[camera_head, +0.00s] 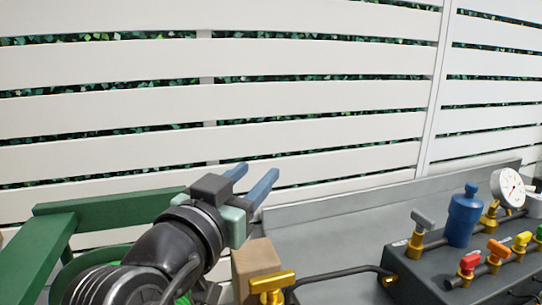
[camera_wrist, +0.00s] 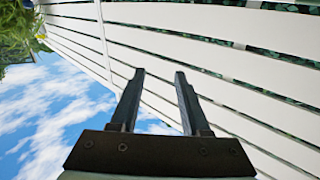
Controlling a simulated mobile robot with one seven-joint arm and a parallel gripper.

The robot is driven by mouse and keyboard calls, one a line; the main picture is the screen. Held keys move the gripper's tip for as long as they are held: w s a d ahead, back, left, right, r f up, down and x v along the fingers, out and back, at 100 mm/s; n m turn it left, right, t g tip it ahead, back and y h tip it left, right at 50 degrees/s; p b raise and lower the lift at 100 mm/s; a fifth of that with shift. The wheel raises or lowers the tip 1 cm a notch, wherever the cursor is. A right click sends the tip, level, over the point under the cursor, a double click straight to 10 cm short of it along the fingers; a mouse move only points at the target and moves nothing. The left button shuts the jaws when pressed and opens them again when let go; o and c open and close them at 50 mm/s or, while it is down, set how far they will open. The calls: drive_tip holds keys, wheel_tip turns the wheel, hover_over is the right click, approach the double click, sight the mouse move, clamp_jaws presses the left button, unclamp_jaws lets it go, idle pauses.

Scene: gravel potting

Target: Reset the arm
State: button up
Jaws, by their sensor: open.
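My gripper (camera_head: 252,181) is raised in the head view, above the grey bench and in front of the white slatted fence. Its two blue fingers point up and to the right, apart from each other, with nothing between them. In the wrist view my gripper (camera_wrist: 158,75) shows both fingers dark and spread, with only fence and sky behind the gap.
A grey bench (camera_head: 318,243) lies below, with a dark valve box (camera_head: 421,262), a blue bottle-shaped part (camera_head: 464,215), a gauge (camera_head: 508,187) and coloured valves at right. A tan block (camera_head: 256,262) and green frame (camera_head: 110,212) are close to my arm. The fence (camera_head: 320,101) stands behind.

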drive_tip(key=s+d+r+n+t+y+p, duration=0.1)
drive_tip(key=s+r+n+t+y, duration=0.15)
drive_tip(key=s+r+t, duration=0.5)
drive_tip(key=s+d+r+n+t+y+p, duration=0.2)
drive_tip(key=s+r+t+y, duration=0.15)
drive_tip(key=s+r, duration=0.8)
drive_tip(key=w+r+p, duration=0.3)
drive_tip(key=r+p, duration=1.5)
drive_tip(key=r, duration=0.3)
drive_tip(key=shift+a+g+y, duration=0.2)
drive_tip(key=shift+g+y, duration=0.1)
